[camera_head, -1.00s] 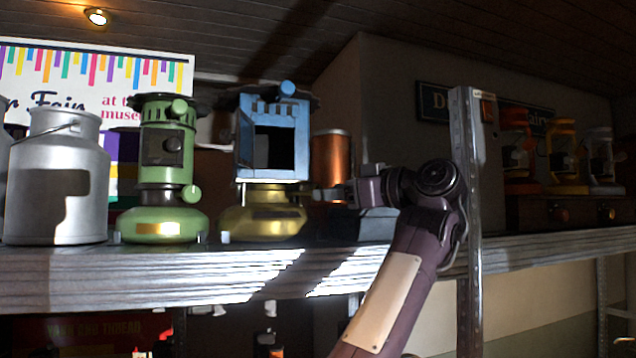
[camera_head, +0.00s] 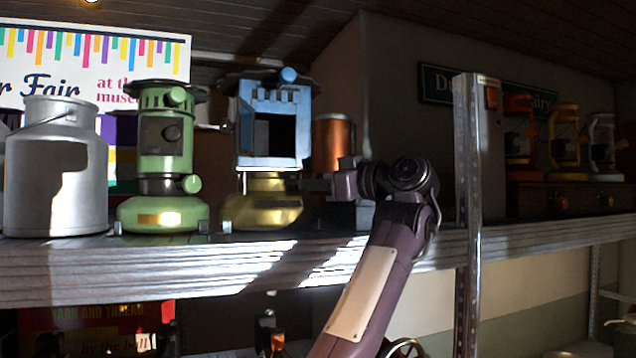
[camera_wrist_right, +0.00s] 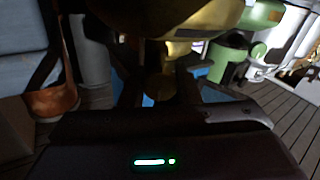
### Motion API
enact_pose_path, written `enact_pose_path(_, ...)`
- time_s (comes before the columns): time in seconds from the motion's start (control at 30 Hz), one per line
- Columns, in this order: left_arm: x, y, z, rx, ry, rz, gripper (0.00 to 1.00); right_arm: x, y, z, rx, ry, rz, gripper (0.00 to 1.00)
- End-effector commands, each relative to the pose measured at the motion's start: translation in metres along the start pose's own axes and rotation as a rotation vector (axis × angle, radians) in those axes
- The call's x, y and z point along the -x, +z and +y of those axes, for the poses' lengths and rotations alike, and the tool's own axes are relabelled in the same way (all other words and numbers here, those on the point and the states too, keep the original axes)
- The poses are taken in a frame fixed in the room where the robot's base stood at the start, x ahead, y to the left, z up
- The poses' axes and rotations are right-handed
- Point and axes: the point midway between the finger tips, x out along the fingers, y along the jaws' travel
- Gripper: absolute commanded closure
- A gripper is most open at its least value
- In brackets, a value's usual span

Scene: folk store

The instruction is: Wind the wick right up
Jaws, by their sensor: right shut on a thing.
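A blue heater (camera_head: 242,143) with an open dark front and a brass base (camera_head: 262,212) stands on the shelf in the head view. My right gripper (camera_head: 308,184) reaches in from the right, level with the neck above that base. Its jaws are shut on the brass wick knob (camera_wrist_right: 160,84), which shows dimly between the fingers in the wrist view. The knob is hidden by the fingers in the head view. The wick itself is not visible. My left gripper is in neither view.
A green heater (camera_head: 162,216) with a side knob and a grey milk can (camera_head: 55,180) stand left of the blue heater. A copper cylinder (camera_head: 332,143) stands behind my right gripper. A metal shelf post (camera_head: 468,200) rises right of my arm.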

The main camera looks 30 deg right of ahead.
Motion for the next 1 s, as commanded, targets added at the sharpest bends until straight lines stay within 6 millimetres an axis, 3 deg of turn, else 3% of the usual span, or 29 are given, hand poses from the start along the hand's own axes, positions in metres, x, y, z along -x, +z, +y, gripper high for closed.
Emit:
enact_pose_path(0.43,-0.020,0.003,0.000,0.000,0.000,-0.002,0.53,0.000,0.003,-0.001,-0.117,0.001,0.002,0.93)
enact_pose_path(1.0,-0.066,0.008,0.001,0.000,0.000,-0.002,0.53,0.001,0.001,0.000,-0.630,0.001,0.004,0.93)
